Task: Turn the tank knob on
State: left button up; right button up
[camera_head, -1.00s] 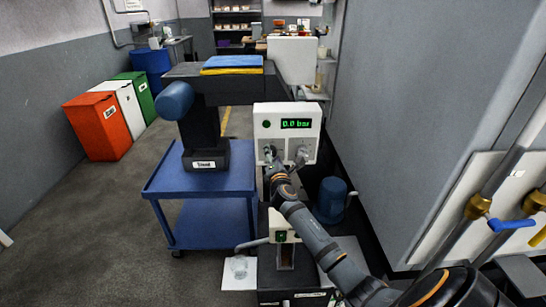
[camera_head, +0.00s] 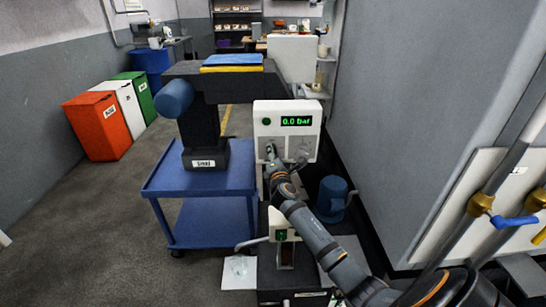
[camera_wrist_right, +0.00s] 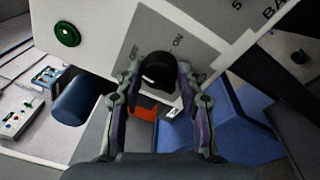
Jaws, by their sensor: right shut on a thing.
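The control panel (camera_head: 287,111) is a white box with a green display reading 0.0 bar and a green round button. The black tank knob (camera_wrist_right: 159,74) sits on the panel's grey plate, beside OFF and ON lettering, in the right wrist view. My right gripper (camera_wrist_right: 158,88) is shut on this knob, with one finger on each side of it. In the head view my right gripper (camera_head: 272,157) is at the panel's lower left, and the arm hides the knob there. My left gripper is not in view.
A blue cart (camera_head: 206,180) with a dark machine stands left of the panel. A blue motor-like cylinder (camera_head: 331,195) is at the right below it. A grey wall cabinet (camera_head: 430,110) bounds the right side. Red, white and green bins (camera_head: 98,125) stand far left.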

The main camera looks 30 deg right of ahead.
pick_arm(q)
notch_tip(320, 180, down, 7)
jog(key=b, duration=0.7)
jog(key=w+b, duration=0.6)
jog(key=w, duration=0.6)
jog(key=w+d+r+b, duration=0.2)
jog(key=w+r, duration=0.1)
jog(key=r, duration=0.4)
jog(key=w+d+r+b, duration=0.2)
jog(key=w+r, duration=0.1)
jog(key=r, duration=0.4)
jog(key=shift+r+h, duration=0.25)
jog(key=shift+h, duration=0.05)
pick_arm(e)
jog(key=shift+w+a+f+m+h, duration=0.1)
jog(key=shift+m+h, duration=0.35)
jog(key=shift+m, duration=2.6)
jog(key=shift+s+f+m+h, duration=0.1)
jog(key=shift+m+h, duration=0.3)
jog(key=shift+m, duration=2.7)
jog(key=shift+w+a+f+m+h, duration=0.1)
jog(key=shift+m+h, duration=0.35)
jog(key=shift+m, duration=2.6)
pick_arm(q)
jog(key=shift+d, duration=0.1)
pick_arm(e)
jog(key=o, duration=1.2)
jog(key=shift+c, duration=0.2)
